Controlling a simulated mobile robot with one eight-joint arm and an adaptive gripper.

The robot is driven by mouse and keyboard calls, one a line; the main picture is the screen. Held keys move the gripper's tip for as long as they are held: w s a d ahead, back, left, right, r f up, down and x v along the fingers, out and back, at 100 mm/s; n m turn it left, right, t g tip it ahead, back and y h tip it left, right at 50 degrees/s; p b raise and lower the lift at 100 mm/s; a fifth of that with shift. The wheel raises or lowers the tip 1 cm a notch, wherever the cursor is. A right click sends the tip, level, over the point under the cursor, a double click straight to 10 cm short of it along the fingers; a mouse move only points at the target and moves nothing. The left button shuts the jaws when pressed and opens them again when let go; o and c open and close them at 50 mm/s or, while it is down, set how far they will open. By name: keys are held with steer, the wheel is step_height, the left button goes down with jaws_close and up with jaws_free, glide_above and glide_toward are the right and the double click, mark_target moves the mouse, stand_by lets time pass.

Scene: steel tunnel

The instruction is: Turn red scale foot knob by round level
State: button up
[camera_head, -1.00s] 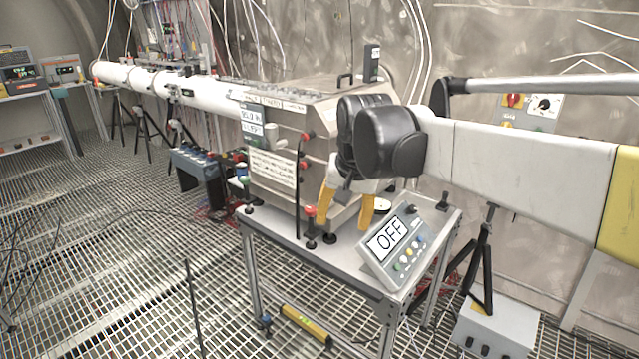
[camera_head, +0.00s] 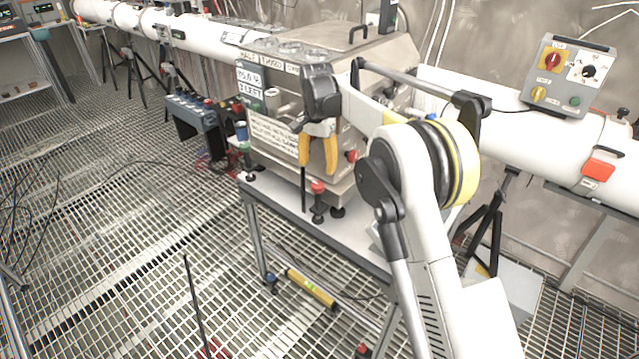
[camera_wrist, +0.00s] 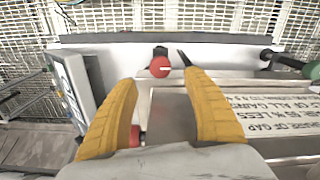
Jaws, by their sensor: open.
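The red foot knob (camera_head: 317,187) stands upright on a dark foot at the near edge of the white table (camera_head: 285,205), by the steel box's lower corner. In the wrist view the red knob (camera_wrist: 160,67) shows from above, between and just beyond the fingertips. My gripper (camera_head: 317,168) is open and empty, its yellow fingers pointing down above the knob. The gripper also shows in the wrist view (camera_wrist: 161,80). It appears apart from the knob. I cannot make out a round level; my arm hides part of the table top.
The steel box (camera_head: 285,100) stands close behind my gripper. A grey display unit (camera_wrist: 72,90) stands at the left in the wrist view. A yellow bar level (camera_head: 310,288) lies below the table. A control panel (camera_head: 568,75) sits on the white pipe at right.

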mark_target(318, 184)
step_height(318, 184, down, 8)
steer(key=shift+w+b, duration=0.1)
steer(key=shift+b, duration=0.85)
steer(key=c, duration=1.2)
